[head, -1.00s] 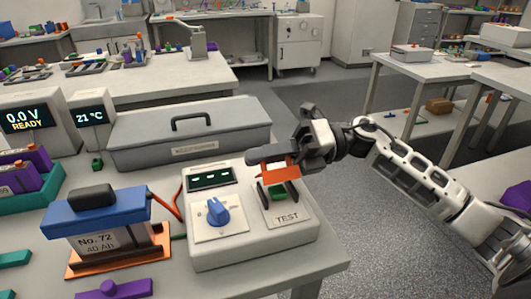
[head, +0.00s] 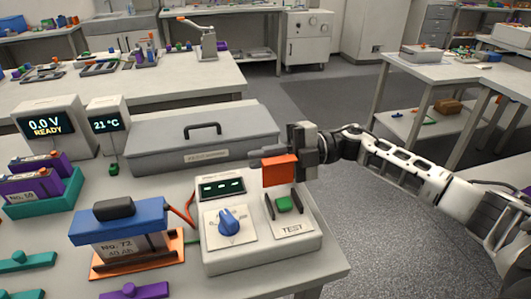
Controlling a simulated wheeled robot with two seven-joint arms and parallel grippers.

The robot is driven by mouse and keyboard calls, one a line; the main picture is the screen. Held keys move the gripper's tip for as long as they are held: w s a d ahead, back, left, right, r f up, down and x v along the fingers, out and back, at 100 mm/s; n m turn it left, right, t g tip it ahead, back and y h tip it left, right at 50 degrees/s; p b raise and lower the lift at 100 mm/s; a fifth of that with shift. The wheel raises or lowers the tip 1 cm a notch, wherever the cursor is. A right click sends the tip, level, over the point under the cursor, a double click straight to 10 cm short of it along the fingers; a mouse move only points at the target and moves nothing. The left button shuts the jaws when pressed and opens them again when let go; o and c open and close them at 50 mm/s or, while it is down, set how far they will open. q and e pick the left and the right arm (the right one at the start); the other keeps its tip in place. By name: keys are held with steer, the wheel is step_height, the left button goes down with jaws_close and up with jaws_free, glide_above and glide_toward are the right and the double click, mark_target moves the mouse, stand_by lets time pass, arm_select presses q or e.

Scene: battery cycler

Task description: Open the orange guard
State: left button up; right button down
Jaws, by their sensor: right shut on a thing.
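The orange guard (head: 280,170) stands raised at the back of the TEST panel on the white cycler box (head: 262,254). The green button (head: 283,204) below it is uncovered, between two dark side rails. My right gripper (head: 276,161) is shut on the guard, with its fingers at the guard's top and sides. The guard's hinge is not clear to see. My left gripper is not in view.
A blue knob (head: 229,222) sits left of the button. A blue-topped battery (head: 120,231) on an orange tray is further left. A grey lidded case (head: 203,140) lies behind the box. The aisle at right is clear floor.

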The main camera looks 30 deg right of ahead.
steer(key=shift+w+d+f+m, duration=0.1)
steer(key=shift+w+m, duration=0.1)
steer(key=shift+m, duration=0.2)
steer(key=shift+w+f+m, duration=0.1)
steer(key=shift+f+m, duration=0.05)
steer(key=shift+m, duration=0.15)
